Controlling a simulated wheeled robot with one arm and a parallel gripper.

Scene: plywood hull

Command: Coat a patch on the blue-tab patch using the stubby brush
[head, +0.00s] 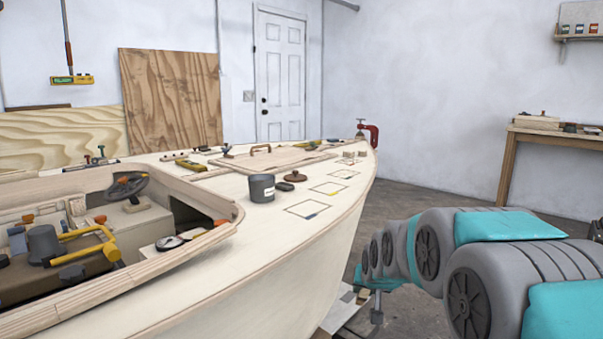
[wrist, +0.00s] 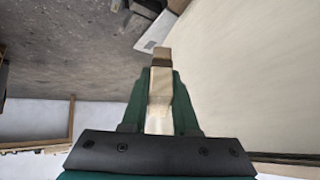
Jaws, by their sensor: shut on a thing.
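My gripper (wrist: 161,78) is shut on a short pale wooden piece with a brown band near its end, which looks like the stubby brush (wrist: 160,92). In the head view my gripper (head: 368,287) is low, beside the hull's right side and below deck level. Three outlined patches run along the deck's right edge. The nearest, with a small blue mark at its front edge, looks like the blue-tab patch (head: 302,209); its inside looks like bare deck. A dark grey pot (head: 262,189) with a white label stands on the deck to its left; its contents are hidden.
The middle patch (head: 328,188) has a yellowish mark. A dark oval object (head: 284,187) and a brown round lid (head: 296,176) lie near the pot. A red clamp (head: 370,134) is at the bow. The open cockpit is at left.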

